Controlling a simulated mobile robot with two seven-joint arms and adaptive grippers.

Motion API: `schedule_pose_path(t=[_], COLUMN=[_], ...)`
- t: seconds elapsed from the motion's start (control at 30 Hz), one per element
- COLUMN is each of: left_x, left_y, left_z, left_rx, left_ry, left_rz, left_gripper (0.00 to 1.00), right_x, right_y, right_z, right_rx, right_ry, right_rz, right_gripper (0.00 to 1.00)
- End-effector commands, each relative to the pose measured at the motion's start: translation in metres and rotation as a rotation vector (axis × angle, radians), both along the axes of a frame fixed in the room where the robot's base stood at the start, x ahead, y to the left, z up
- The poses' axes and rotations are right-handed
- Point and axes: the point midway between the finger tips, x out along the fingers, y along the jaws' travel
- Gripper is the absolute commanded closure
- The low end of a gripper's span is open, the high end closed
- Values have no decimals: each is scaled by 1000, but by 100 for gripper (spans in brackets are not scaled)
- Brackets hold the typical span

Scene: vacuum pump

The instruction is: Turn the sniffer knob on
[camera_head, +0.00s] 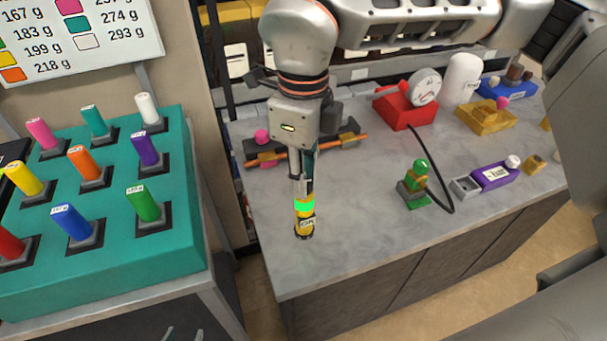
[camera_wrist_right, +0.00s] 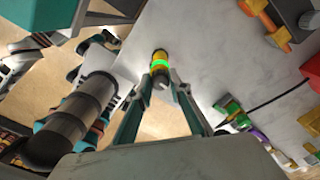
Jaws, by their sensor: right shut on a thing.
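A yellow-and-black cylinder (camera_head: 304,224) with a glowing green ring stands near the front left of the grey bench; it seems to be the sniffer with its knob. Its small label is not clearly readable. My right gripper (camera_head: 303,196) comes down from above and is shut on the upper part of the cylinder. In the right wrist view, the two fingers of my right gripper (camera_wrist_right: 162,78) close in on the cylinder (camera_wrist_right: 159,57), and the green ring shows between them. Only the fingertips of my left gripper (camera_head: 185,334) show at the bottom edge, apart and empty.
A teal block (camera_head: 110,235) with coloured weights stands at left. Behind my right gripper lies a rack with an orange bar (camera_head: 342,141). A red gauge unit (camera_head: 405,108), a green valve with black hose (camera_head: 418,185) and a purple part (camera_head: 494,177) stand to the right. The bench front is clear.

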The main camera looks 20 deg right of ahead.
Motion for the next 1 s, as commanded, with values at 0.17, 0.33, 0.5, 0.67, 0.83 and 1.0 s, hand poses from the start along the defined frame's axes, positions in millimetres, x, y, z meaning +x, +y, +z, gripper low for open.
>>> schedule_pose_path(t=[0.17,0.33,0.5,0.67,0.83,1.0], left_x=[-1,-2,-2,-2,-2,-2], left_y=[0,0,0,0,0,0], left_z=[-1,-3,-4,-4,-3,-3], left_rx=[1,1,1,1,1,1], left_ry=[2,5,6,6,6,5], left_rz=[0,0,0,0,0,0], left_gripper=[60,60,60,60,60,60], right_x=[0,0,0,0,0,0], right_y=[0,0,0,0,0,0], right_z=[0,0,0,0,0,0], right_rx=[0,0,0,0,0,0], right_ry=[-1,-1,-1,-1,-1,-1], right_rz=[59,85,91,91,90,89], right_gripper=[100,100,100,100,64,64])
